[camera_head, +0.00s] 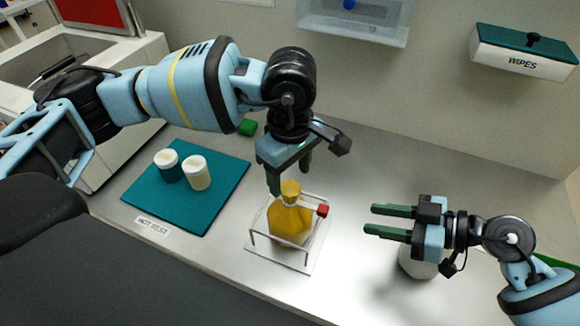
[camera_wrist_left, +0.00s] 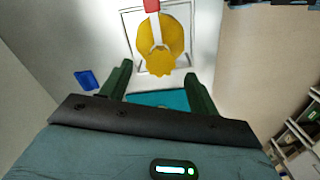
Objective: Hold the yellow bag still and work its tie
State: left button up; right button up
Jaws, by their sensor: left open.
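The yellow bag (camera_head: 288,224) stands upright with a gathered neck in a white wire stand (camera_head: 280,260). A pale tie (camera_wrist_left: 156,30) with a red tab (camera_head: 322,210) runs at its neck; the red tab also shows at the top of the left wrist view (camera_wrist_left: 151,5). My left gripper (camera_head: 289,178) is open just above the bag's top, one fingertip close beside it; I cannot tell whether they touch. In the left wrist view the bag (camera_wrist_left: 165,50) lies beyond the parted fingers, with nothing gripped. My right gripper (camera_head: 371,218) is open and empty, right of the stand, fingers pointing left.
A teal mat (camera_head: 190,218) labelled "HOT REST" holds two white-topped jars (camera_head: 197,174) at the left. A green block (camera_head: 247,127) lies behind. A white round object (camera_head: 416,264) sits under my right gripper. A wipes box (camera_head: 520,62) is on the back wall.

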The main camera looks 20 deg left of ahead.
aim_at(290, 188)
pick_arm(q)
jog(key=shift+f, duration=3.5)
jog(key=shift+c, duration=0.3)
jog(key=c, duration=1.2)
